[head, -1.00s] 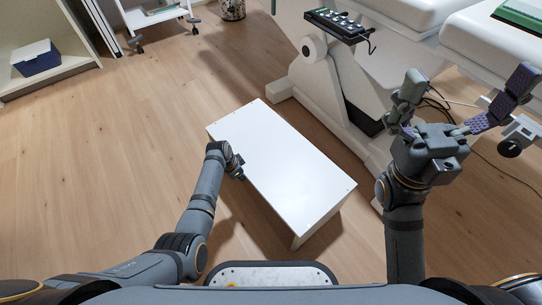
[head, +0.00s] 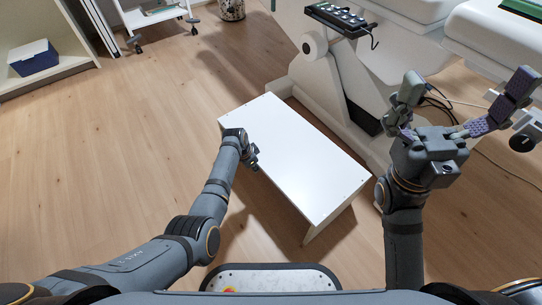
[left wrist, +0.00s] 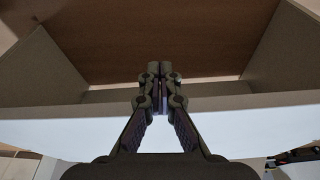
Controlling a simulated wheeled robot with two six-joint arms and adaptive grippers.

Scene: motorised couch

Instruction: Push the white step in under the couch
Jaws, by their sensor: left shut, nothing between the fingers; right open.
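The white step (head: 293,157) stands on the wooden floor, at an angle, close to the couch base (head: 338,105). My left gripper (head: 255,160) is at the step's near left long side, low against it. In the left wrist view the left gripper (left wrist: 158,88) is shut and empty, with its fingertips at the step's edge (left wrist: 90,122) and the hollow underside beyond. Whether the fingers touch the step is hard to tell. My right gripper (head: 455,110) is open and empty, raised in front of the couch (head: 400,70).
A black hand control (head: 336,17) sits on the couch at the top. Cables (head: 437,100) hang behind my right gripper. A shelf with a blue box (head: 34,58) and a wheeled stand (head: 155,15) are at the upper left. The floor (head: 110,160) at left is clear.

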